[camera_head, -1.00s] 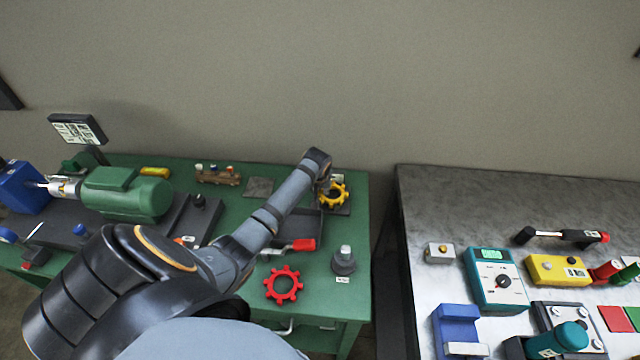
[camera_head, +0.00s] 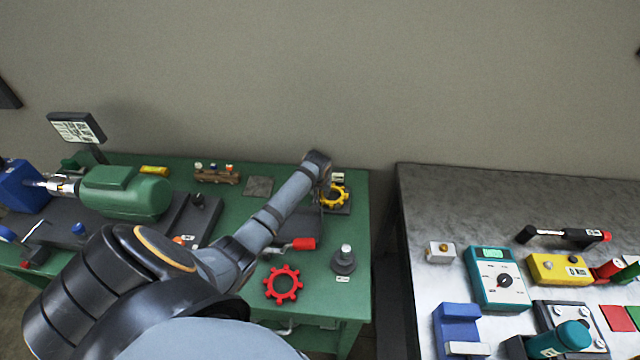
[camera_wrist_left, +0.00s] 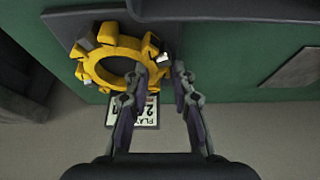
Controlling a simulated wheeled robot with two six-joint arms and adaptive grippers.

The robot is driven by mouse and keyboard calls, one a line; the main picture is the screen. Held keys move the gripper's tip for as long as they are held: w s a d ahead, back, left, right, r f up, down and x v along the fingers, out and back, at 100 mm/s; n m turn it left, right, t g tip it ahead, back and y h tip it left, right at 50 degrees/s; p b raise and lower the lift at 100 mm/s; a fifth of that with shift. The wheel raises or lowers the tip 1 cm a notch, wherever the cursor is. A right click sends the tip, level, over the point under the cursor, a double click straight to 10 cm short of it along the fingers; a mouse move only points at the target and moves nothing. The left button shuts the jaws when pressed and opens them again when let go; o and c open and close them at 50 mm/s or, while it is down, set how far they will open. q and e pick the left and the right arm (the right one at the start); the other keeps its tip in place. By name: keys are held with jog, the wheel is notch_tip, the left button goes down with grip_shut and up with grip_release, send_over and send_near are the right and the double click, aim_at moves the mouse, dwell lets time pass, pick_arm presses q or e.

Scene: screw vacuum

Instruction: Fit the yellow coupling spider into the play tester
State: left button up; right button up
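The yellow coupling spider (camera_head: 335,196), a toothed ring, is at the right back corner of the green table. It sits at a dark plate (camera_head: 342,210) with a small label, which I take to be the play tester. In the left wrist view the spider (camera_wrist_left: 88,70) shows close up, with dark and pale pieces between its teeth. My left gripper (camera_wrist_left: 160,78) is at the ring's right side; its fingers stand slightly apart, one overlapping the rim. I cannot tell whether they grip it or how deep it sits. My right gripper is not in view.
A red toothed ring (camera_head: 283,284) lies at the table's front, with a dark peg stand (camera_head: 344,262) to its right. A green motor (camera_head: 125,192) stands left. The grey bench (camera_head: 430,190) at right, beyond a gap, holds testers and tools.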

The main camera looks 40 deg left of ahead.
pick_arm(q)
jog(key=o, duration=0.4)
jog(key=v, duration=1.2)
jog(key=shift+r, duration=0.1)
